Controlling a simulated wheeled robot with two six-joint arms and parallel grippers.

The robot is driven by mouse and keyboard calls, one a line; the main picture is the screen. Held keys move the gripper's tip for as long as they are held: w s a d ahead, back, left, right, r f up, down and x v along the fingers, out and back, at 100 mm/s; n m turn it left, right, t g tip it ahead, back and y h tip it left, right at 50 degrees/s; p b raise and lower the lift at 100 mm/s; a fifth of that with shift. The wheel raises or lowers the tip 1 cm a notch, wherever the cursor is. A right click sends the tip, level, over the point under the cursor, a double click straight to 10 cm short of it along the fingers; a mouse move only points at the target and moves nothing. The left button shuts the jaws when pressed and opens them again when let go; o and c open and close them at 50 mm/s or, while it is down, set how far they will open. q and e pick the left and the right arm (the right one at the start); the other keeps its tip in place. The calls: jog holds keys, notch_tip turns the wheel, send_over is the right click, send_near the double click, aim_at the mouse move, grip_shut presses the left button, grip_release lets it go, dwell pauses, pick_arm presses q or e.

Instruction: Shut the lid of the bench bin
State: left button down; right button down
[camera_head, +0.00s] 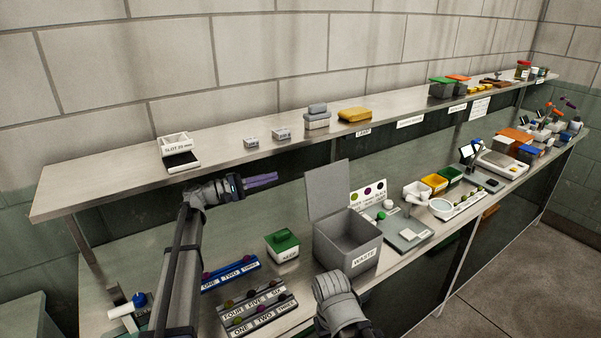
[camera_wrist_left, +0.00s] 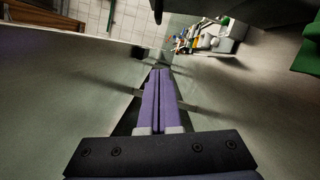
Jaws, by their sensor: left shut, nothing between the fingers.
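The bench bin (camera_head: 347,262) is a grey open box labelled WASTE on the lower bench. Its flat grey lid (camera_head: 327,188) stands raised at the back left edge, so the bin is open. My left gripper (camera_head: 262,180) is left of the lid and apart from it in the picture, above the bench. Its purple fingers are shut with nothing between them, and they also show together in the left wrist view (camera_wrist_left: 159,100). The bin is not clearly seen in the left wrist view. My right arm shows at the bottom, in front of the bin, but its fingers are not seen.
Labelled racks (camera_head: 255,308) lie nearer the front. A grey scale (camera_head: 405,232) and several trays are to the right. A long shelf (camera_head: 235,152) runs above the bench.

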aim_at(324, 188)
pick_arm(q)
jog(key=d+r+p, duration=0.2)
jog(key=d, duration=0.9)
jog(key=shift+w+d+r, duration=0.15)
jog(key=shift+w+d, duration=0.1)
jog(key=shift+w, duration=0.05)
